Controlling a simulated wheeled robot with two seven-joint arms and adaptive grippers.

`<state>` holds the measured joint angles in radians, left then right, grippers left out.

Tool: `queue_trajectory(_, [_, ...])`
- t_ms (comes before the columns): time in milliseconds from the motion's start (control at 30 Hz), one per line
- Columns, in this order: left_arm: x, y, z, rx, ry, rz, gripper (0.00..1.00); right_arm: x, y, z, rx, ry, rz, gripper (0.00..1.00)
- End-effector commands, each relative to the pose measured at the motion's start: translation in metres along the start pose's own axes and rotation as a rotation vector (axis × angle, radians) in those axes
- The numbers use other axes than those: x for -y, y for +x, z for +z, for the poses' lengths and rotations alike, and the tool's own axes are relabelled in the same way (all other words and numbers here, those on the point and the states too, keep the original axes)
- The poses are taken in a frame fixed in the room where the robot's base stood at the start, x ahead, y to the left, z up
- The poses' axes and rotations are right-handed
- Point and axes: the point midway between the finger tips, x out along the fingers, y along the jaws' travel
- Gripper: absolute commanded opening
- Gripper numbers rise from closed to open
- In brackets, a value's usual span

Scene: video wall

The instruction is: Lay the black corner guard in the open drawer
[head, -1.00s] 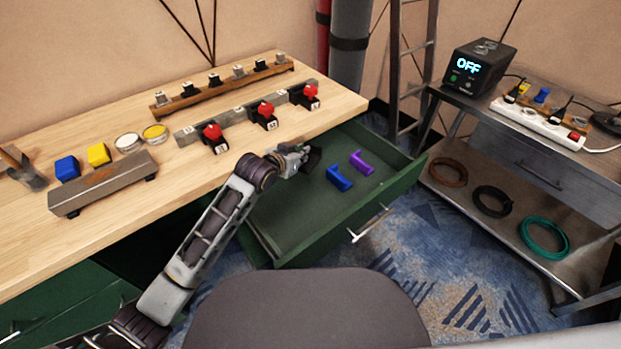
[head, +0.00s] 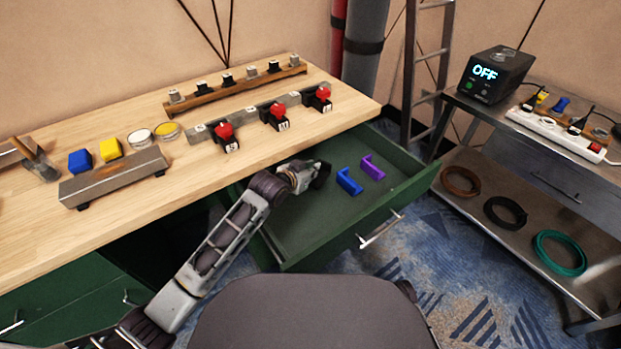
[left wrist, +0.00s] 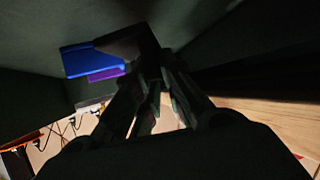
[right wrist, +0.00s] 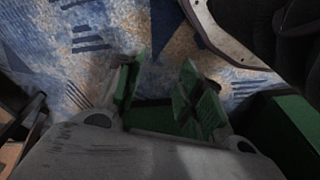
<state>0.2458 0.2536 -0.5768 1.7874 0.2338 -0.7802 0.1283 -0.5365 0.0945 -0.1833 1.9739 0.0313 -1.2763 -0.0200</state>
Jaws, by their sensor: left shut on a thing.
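The open green drawer (head: 300,228) sticks out from under the workbench. My right gripper (right wrist: 160,92) is open and empty in the right wrist view, above the carpet and a green edge.
The blue guard (head: 349,181) and a purple guard (head: 372,168) lie in the drawer, right of my left gripper. The workbench top (head: 300,140) edges the drawer behind. Drawer floor before the gripper is clear.

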Motion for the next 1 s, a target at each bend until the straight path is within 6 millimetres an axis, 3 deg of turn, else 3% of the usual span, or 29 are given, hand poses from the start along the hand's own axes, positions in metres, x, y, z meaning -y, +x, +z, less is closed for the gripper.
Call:
queue_trajectory(200, [0.0, 0.007, 0.013, 0.002, 0.0, 0.0, 0.0, 0.0, 0.0, 0.0, 0.005, -0.001, -0.001, 0.38])
queue_trajectory(433, [0.0, 0.017, 0.032, 0.001, 0.0, 0.0, 0.0, 0.003, -0.014, -0.007, -0.022, -0.001, -0.007, 0.38])
queue_trajectory(933, [0.0, 0.019, 0.035, -0.001, 0.0, 0.0, 0.0, 0.004, -0.015, -0.005, -0.019, -0.002, -0.008, 0.38])
queue_trajectory(967, [0.0, 0.019, 0.035, -0.001, 0.0, 0.0, 0.14, 0.004, -0.014, -0.004, -0.017, -0.002, -0.008, 0.38])
queue_trajectory(1000, [0.0, 0.019, 0.035, 0.0, 0.0, 0.0, 0.19, 0.004, -0.013, -0.004, -0.016, -0.002, -0.008, 0.38])
